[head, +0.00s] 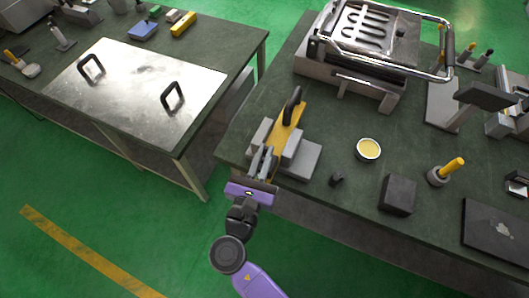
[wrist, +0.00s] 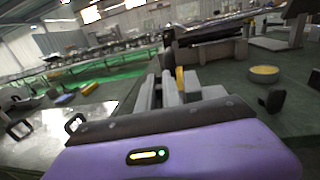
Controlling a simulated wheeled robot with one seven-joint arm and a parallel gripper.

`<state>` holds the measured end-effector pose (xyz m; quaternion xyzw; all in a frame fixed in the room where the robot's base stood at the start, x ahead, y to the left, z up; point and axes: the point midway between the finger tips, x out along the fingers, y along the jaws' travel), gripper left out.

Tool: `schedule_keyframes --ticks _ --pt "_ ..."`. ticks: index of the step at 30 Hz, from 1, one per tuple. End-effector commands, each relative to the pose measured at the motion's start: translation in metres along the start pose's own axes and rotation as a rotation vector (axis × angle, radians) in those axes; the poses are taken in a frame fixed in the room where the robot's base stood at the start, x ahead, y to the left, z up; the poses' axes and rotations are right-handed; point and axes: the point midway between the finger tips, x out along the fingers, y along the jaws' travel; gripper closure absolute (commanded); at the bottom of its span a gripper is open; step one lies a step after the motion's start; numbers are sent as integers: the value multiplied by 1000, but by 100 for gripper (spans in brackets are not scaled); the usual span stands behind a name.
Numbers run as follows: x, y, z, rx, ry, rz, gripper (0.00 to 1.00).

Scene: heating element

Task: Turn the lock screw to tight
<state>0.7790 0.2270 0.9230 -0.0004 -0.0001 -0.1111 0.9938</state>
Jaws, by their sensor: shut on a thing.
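A fixture of grey blocks (head: 301,160) stands near the left front corner of the right bench, with a yellow bar (head: 288,126) across it and a black handle (head: 294,103) on top. My gripper (head: 266,160) reaches the fixture's near end, its fingers shut. The lock screw is hidden between or behind the fingers, so its turn cannot be seen. In the wrist view my gripper (wrist: 160,92) points forward at the fixture, and a little of the yellow bar (wrist: 180,78) shows beyond it.
A small black knob-like piece (head: 337,180), a round yellow-filled dish (head: 368,149) and a dark block (head: 398,194) stand to the right. A metal press-like appliance (head: 350,75) stands behind.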

Motion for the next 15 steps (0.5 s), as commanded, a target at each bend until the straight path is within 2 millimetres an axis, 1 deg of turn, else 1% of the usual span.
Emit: schedule_keyframes --ticks 1,6,15 --pt "1 2 1 1 -2 -21 100" --pt "1 1 1 2 -1 -89 100" --pt "1 0 0 2 0 -137 100"
